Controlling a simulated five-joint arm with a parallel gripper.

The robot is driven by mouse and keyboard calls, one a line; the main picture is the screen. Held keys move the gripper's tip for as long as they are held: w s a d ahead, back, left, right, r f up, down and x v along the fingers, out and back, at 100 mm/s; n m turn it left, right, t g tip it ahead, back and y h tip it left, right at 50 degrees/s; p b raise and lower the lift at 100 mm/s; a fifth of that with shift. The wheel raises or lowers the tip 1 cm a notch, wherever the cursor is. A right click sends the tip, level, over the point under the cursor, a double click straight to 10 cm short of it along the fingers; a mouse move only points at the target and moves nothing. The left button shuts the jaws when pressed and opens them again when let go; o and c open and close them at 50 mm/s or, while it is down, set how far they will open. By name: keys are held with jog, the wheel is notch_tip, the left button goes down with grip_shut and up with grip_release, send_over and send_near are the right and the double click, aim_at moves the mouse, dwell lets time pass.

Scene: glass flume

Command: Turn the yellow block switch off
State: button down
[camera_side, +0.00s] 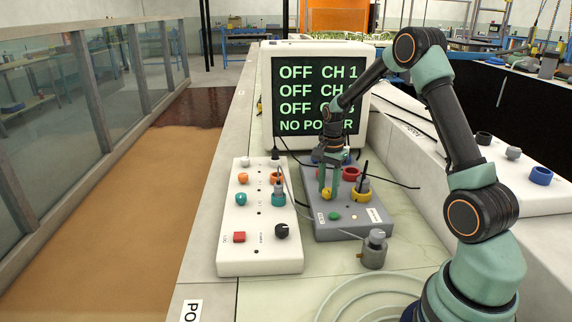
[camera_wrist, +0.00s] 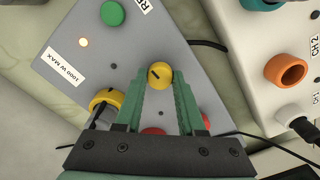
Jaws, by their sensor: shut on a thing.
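The grey block (camera_side: 345,229) stands on the bench top, with a green button (camera_side: 334,216) and a lit lamp (camera_side: 354,217) near its front. In the wrist view a yellow knob (camera_wrist: 159,74) with a dark pointer line sits between the fingertips of my gripper (camera_wrist: 158,84). My gripper (camera_side: 326,191) reaches down from above and is shut on this knob.
A white box (camera_side: 260,256) with coloured sockets and knobs stands close to the left of the grey block. Red sockets (camera_side: 352,174) lie behind my fingers. A screen (camera_side: 290,115) behind reads OFF and NO POWER. A grey weight (camera_side: 375,250) stands in front; black cables run right.

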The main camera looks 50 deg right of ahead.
jog(key=n, duration=0.4)
jog(key=shift+n, duration=0.3)
jog(key=n, duration=0.4)
jog(key=shift+n, duration=0.3)
jog(key=n, duration=0.4)
jog(key=shift+r, duration=0.1)
jog(key=shift+n, duration=2)
jog(key=c, duration=0.5)
grip_release()
